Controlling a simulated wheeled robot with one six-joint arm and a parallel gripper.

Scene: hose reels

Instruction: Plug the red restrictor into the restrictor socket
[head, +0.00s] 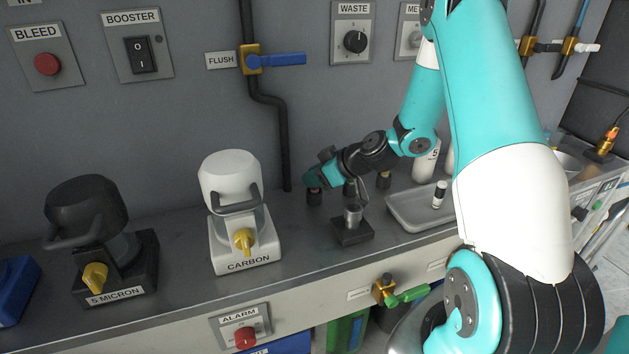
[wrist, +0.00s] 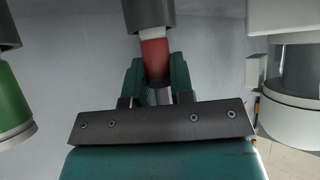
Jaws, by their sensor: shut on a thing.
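In the wrist view, my gripper (wrist: 157,78) is shut on the red restrictor (wrist: 155,58), with a teal finger on each side. The restrictor's pale collar (wrist: 152,34) meets the end of a dark grey cylindrical socket (wrist: 149,12). They look in line, but I cannot tell how deep the restrictor sits. In the head view, my gripper (head: 316,178) is low over the counter, right of the CARBON filter, above a short dark cylinder (head: 314,198). The restrictor is hidden there by my gripper.
The white CARBON filter (head: 240,220) stands close beside my gripper. In the wrist view, a green part (wrist: 12,100) sits at another dark socket (wrist: 6,28). A dark block (head: 352,236) with a metal cup stands in front. A grey tray (head: 408,218) lies right; the wall is close behind.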

